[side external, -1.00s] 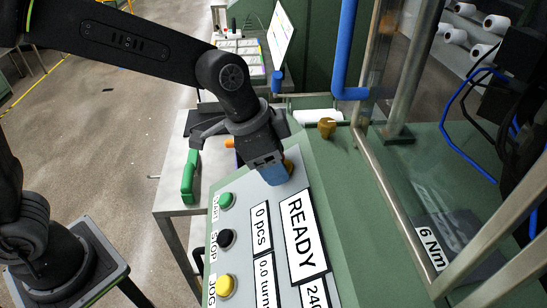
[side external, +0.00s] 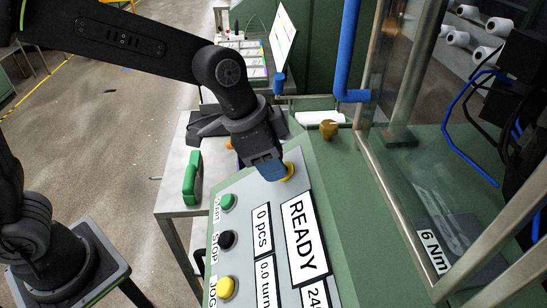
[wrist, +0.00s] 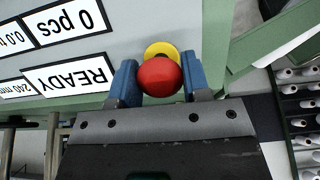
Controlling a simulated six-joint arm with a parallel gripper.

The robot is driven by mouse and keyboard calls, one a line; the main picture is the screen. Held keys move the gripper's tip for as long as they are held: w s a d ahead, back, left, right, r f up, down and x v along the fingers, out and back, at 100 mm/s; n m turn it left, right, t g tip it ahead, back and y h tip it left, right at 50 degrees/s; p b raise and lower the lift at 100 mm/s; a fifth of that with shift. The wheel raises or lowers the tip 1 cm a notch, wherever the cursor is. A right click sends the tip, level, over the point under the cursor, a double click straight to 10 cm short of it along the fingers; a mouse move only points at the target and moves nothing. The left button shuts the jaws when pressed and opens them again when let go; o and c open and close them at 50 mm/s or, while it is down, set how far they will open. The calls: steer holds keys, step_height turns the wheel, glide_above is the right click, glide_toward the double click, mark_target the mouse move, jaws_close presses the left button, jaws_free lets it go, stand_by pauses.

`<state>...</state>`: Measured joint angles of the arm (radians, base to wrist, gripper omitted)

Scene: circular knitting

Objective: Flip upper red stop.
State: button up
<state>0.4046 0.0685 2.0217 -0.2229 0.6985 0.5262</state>
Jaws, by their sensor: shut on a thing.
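The red stop is a round red mushroom knob (wrist: 160,77) on a yellow collar (wrist: 162,50), seen in the wrist view. In the side external view the yellow collar (side external: 288,173) shows at the far end of the grey control panel, while the red knob is hidden by my gripper. My gripper (wrist: 160,82) has its two blue fingers on either side of the red knob and is shut on it. In the side external view my gripper (side external: 272,172) reaches down to the panel from the upper left.
The panel carries a green START button (side external: 228,202), a black STOP button (side external: 227,240), a yellow JOG button (side external: 225,288) and a READY label (side external: 302,238). A brown knob (side external: 328,129) stands behind. A clear guard with metal posts (side external: 405,85) rises at the right.

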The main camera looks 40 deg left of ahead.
steer(key=o, duration=1.3)
steer(key=shift+r, duration=0.15)
steer(key=v, duration=1.4)
steer(key=shift+a, duration=0.1)
steer(key=s+a+f+n+y, duration=0.1)
steer(key=s+a+f+n, duration=0.2)
steer(key=a, duration=0.1)
steer(key=s+a+f+n+t+y, duration=0.1)
steer(key=s+a+f+n, duration=0.2)
steer(key=s+a, duration=0.1)
steer(key=s+a+f+n+t+y, duration=0.1)
steer(key=s+a+f+n, duration=0.2)
steer(key=a, duration=0.3)
steer(key=shift+s+f, duration=0.15)
steer(key=shift+s, duration=0.15)
